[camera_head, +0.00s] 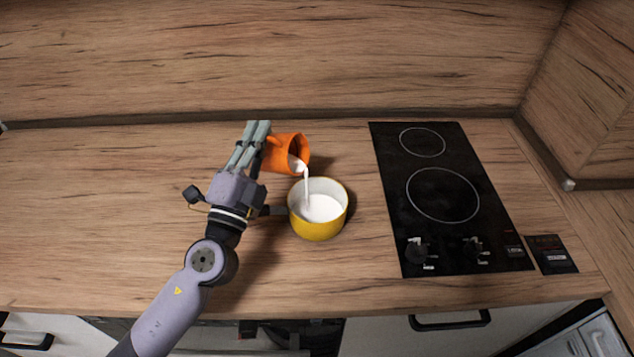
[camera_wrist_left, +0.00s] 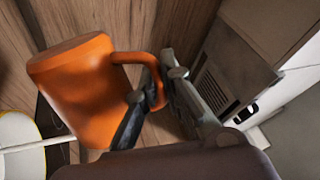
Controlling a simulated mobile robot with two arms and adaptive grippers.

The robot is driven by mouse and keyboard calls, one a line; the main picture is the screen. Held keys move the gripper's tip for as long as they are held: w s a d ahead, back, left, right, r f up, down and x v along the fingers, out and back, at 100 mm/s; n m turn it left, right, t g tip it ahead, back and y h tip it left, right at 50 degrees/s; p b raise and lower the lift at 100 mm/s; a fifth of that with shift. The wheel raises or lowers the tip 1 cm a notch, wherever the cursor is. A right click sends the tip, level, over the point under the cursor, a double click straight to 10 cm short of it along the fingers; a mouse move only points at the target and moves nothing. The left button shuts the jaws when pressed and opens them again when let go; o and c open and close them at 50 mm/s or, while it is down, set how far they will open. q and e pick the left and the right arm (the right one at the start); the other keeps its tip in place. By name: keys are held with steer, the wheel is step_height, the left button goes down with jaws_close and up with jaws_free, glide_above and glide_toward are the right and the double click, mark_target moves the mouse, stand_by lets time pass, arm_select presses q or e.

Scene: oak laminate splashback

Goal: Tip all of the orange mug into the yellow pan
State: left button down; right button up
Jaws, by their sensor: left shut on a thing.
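The orange mug (camera_head: 287,154) is tilted on its side above and beside the yellow pan (camera_head: 318,222), with its mouth toward the right. A white stream runs from the mug's rim into the pan, and white liquid (camera_head: 320,208) lies in the pan. My left gripper (camera_head: 256,142) is shut on the mug's handle. In the left wrist view the mug (camera_wrist_left: 78,90) has its handle between the fingers (camera_wrist_left: 160,90), and the white stream and part of the pan (camera_wrist_left: 18,140) show at the left edge. My right gripper is in neither view.
A black two-ring hob (camera_head: 445,195) with knobs lies to the right of the pan. The oak worktop (camera_head: 90,210) is clear at the left. The oak splashback (camera_head: 270,60) rises behind.

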arm_select(q)
steer(key=shift+s+d+r, duration=0.1)
steer(key=shift+s+d+r+m, duration=0.15)
steer(key=shift+d+m, duration=0.25)
steer(key=shift+d, duration=0.05)
steer(key=shift+s+d+r+m+h, duration=0.25)
steer(key=shift+d+m+h, duration=0.15)
steer(key=shift+d+m, duration=0.1)
steer(key=shift+m+p, duration=0.3)
steer(key=shift+d, duration=0.15)
